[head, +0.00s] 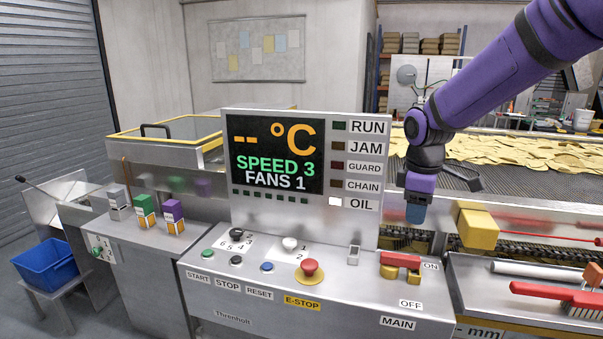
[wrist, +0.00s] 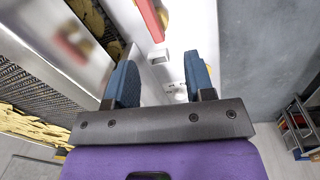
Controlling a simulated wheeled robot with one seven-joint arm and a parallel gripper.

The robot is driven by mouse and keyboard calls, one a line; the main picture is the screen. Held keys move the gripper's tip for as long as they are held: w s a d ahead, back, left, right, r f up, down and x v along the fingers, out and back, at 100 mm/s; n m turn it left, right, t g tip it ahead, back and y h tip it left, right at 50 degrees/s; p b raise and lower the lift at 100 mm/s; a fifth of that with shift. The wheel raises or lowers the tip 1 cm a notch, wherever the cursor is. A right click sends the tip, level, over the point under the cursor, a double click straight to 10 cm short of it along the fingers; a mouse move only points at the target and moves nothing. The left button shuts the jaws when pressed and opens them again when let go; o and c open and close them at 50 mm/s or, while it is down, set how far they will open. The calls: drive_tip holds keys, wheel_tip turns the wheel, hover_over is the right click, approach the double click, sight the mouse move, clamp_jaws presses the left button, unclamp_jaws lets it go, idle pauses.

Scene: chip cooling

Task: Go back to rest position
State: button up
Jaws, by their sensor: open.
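My gripper (head: 416,213) hangs from my purple arm on the right of the head view, above the right end of the control console (head: 215,270). In the wrist view its two blue fingers (wrist: 158,82) stand apart with nothing between them, so it is open and empty. Below it on the console is the red main switch handle (head: 400,259), beside the ON label. A red handle also shows at the top of the wrist view (wrist: 151,18), apart from the fingers. The display (head: 276,155) reads "-- °C", SPEED 3, FANS 1, and the OIL lamp (head: 338,203) is lit white.
A red E-stop button (head: 309,268) and several small buttons and knobs sit on the console. A yellow block (head: 478,229) stands right of my gripper. A red-handled brush (head: 560,294) lies in the right tray. Chips (head: 500,152) cover the conveyor behind. A blue bin (head: 46,266) stands left.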

drive_tip(key=s+d+r+m+t, duration=0.1)
drive_tip(key=s+r+m, duration=0.2)
drive_tip(key=s, duration=0.5)
drive_tip(key=s+d+r+m+t, duration=0.2)
drive_tip(key=s+m, duration=0.3)
drive_tip(key=s, duration=0.4)
drive_tip(key=s+d+r+m+t, duration=0.1)
drive_tip(key=s+r+m, duration=0.3)
drive_tip(key=s, duration=0.5)
drive_tip(key=shift+s+d+r+y, duration=0.2)
drive_tip(key=shift+r+y, duration=0.1)
drive_tip(key=shift+r, duration=0.2)
